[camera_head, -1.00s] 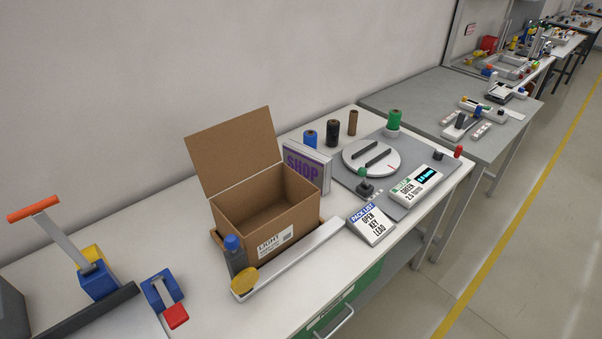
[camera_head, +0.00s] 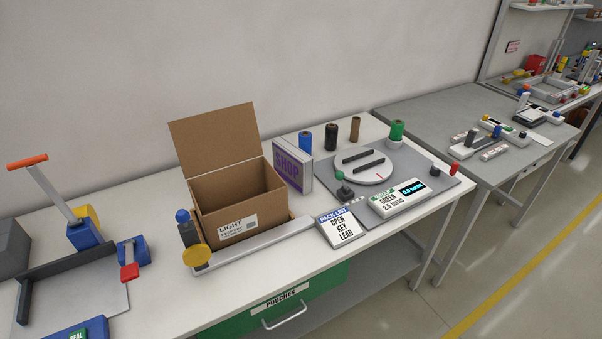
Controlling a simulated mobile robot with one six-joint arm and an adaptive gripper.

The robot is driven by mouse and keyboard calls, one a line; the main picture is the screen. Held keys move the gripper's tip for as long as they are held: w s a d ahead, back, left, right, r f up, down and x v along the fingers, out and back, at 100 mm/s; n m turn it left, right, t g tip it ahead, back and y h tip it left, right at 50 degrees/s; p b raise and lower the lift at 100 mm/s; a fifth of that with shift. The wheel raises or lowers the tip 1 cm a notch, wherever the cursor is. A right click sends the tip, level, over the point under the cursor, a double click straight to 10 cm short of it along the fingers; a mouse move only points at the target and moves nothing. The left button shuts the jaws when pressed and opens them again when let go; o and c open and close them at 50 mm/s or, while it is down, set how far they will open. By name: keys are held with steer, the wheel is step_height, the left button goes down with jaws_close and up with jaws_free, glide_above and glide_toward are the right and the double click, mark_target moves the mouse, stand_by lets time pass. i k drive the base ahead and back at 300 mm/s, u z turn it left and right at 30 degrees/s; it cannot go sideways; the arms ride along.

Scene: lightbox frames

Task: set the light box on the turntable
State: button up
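The light box (camera_head: 216,206) is an open brown cardboard box with a white label reading LIGHT and its lid flap standing up at the back. It sits on the white bench, left of centre. Nothing but the bars shows on the disc. The box and turntable are apart, with a SHOP box between them. My gripper is not in view.
The SHOP box (camera_head: 293,163) stands right behind the light box. A long pale bar (camera_head: 265,244) with a yellow knob runs in front. A PACK LIST sign (camera_head: 340,227) and a green-lettered display (camera_head: 398,198) stand before the turntable. Several spools line the back.

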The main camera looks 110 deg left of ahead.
mark_target(364, 163)
steer(key=i, duration=0.45)
steer(key=u, duration=5.2)
steer(key=i, duration=0.2)
steer(key=z, duration=1.45)
